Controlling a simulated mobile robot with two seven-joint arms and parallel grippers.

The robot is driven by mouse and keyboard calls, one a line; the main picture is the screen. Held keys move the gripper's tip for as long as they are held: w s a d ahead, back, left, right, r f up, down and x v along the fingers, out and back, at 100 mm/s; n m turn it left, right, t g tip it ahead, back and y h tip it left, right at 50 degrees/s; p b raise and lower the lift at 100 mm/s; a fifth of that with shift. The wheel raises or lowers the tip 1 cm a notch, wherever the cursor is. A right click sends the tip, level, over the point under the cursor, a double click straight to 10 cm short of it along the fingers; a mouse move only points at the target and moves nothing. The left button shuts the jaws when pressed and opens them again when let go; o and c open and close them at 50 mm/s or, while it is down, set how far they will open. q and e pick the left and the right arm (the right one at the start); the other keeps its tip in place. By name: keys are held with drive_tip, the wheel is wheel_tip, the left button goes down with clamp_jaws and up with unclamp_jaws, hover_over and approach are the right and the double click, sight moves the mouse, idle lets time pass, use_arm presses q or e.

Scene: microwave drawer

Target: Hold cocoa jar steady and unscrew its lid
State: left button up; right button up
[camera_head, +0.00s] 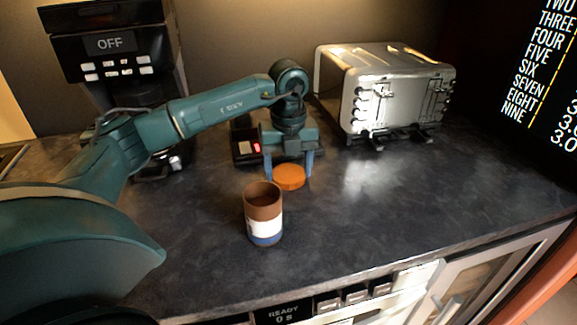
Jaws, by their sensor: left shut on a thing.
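The cocoa jar (264,228) stands upright on the dark counter at the centre, with a brown upper part, a white band and a blue base. Its top is open. The round orange lid (289,177) is off the jar, behind it and a little to the right. My left gripper (289,174) points down and is shut on the lid, with one blue finger on each side. The lid is at or just above the counter; I cannot tell which. My right gripper is not in view.
A coffee machine (108,44) showing "OFF" stands at the back left. A silver toaster oven (385,95) stands at the back right. A small black device with a red light (246,148) sits behind my left gripper. The counter (400,190) is clear to the right.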

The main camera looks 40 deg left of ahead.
use_arm(q)
drive_tip(key=o, duration=1.1)
drive_tip(key=shift+f, duration=0.1)
